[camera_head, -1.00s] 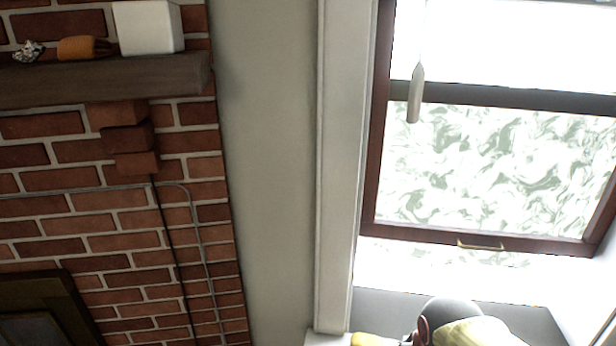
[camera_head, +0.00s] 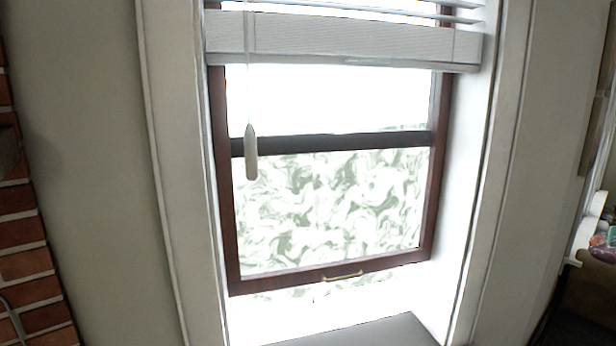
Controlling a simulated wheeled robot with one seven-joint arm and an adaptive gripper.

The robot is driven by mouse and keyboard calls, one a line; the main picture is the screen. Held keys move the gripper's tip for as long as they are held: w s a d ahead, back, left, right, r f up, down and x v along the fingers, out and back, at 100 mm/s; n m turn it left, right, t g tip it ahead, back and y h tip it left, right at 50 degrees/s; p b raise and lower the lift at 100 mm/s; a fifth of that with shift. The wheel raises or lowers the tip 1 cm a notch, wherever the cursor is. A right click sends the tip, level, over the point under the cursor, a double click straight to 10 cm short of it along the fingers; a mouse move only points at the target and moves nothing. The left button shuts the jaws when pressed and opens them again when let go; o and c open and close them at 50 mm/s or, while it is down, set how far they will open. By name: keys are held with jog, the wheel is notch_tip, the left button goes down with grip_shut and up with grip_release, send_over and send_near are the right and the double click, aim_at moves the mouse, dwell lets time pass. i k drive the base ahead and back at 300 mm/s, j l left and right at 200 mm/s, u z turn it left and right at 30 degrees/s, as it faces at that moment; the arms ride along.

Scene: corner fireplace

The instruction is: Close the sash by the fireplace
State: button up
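The sash (camera_head: 330,278) is the lower part of a dark red-brown framed window in the middle of the head view. It has patterned glass and a small brass-coloured handle (camera_head: 343,276) on its bottom rail. The sash is raised: a bright gap shows between its bottom rail and the sill (camera_head: 375,333). The fireplace brickwork (camera_head: 30,262) shows only as a strip at the left edge. My gripper is not in view.
A white blind (camera_head: 340,40) covers the window's top, and its pull cord's tassel (camera_head: 251,152) hangs before the left side of the glass. White trim frames the recess. A shelf with small items (camera_head: 603,243) stands at the far right.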

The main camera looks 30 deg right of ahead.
aim_at(239, 286)
jog(key=l, duration=1.3)
jog(key=i+l, duration=0.3)
